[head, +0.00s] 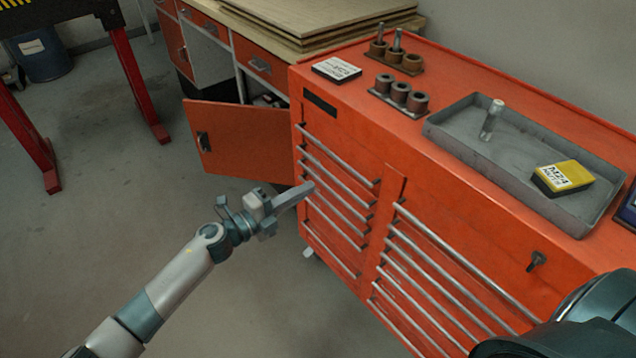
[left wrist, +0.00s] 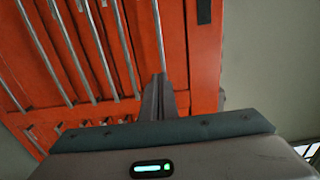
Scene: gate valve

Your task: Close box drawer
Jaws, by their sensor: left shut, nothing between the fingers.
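The orange-red tool box (head: 345,97) has two columns of drawers with long silver bar handles. Its left column of drawers (head: 338,190) faces my left gripper (head: 306,187), whose fingers are together and empty. The fingertips lie at the left end of a handle in that column; I cannot tell whether they touch it. In the left wrist view, the shut fingers (left wrist: 157,90) point at the drawer fronts, close to the end of a handle (left wrist: 158,35). All drawer fronts look about flush; a small gap cannot be told. My right gripper is out of view.
A grey tray (head: 465,135) holding a bolt and a yellow box (head: 563,178) stands on the tool box. Steel collars (head: 400,92) stand near it. An orange cabinet door (head: 250,140) hangs open behind my left gripper.

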